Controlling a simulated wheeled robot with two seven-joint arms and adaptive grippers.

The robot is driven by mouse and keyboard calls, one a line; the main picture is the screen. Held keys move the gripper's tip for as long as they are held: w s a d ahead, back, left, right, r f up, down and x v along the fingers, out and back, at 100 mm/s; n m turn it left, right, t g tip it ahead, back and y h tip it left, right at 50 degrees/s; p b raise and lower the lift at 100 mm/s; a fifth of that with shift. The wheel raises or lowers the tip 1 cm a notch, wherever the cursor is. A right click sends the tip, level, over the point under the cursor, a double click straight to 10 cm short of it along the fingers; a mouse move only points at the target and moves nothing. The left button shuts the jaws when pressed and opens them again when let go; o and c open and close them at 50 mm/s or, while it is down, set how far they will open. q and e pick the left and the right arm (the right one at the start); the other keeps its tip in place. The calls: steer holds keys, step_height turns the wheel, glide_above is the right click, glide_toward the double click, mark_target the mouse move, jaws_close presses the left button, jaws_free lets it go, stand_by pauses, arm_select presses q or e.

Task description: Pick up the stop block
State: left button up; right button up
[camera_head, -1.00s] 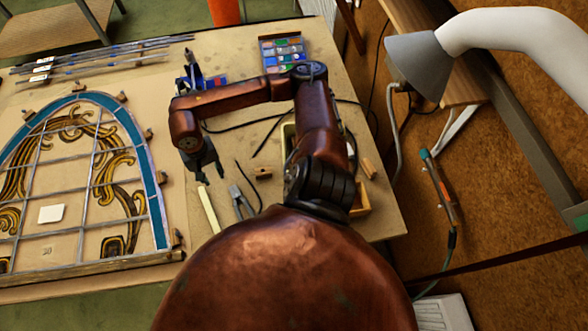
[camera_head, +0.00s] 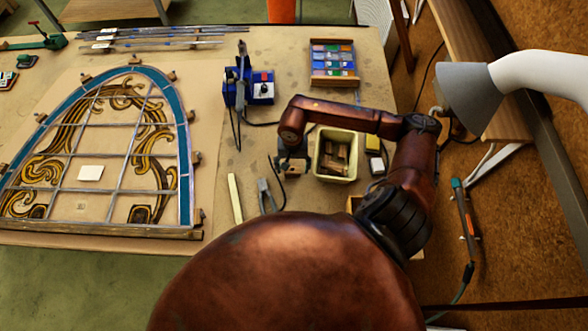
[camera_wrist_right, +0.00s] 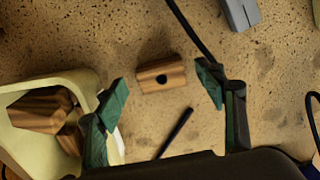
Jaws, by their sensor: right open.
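The stop block is a small wooden block with a dark round hole. It lies on the tabletop in the right wrist view (camera_wrist_right: 161,75), between and beyond the two spread fingertips of my right gripper (camera_wrist_right: 161,92). The gripper is open and empty, with no visible contact with the block. In the head view my right gripper (camera_head: 291,154) is low over the table left of the cream bin, with the block (camera_head: 293,170) partly hidden beside its fingers. My left gripper is not in view.
A cream bin (camera_head: 335,178) with wooden pieces stands close to the right of the gripper; it also shows in the wrist view (camera_wrist_right: 78,80). Pliers (camera_head: 266,195) and a pale strip (camera_head: 235,198) lie nearby. The leaded panel (camera_head: 110,150) lies left.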

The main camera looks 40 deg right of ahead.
steer(key=shift+f, duration=0.8)
steer(key=c, duration=1.2)
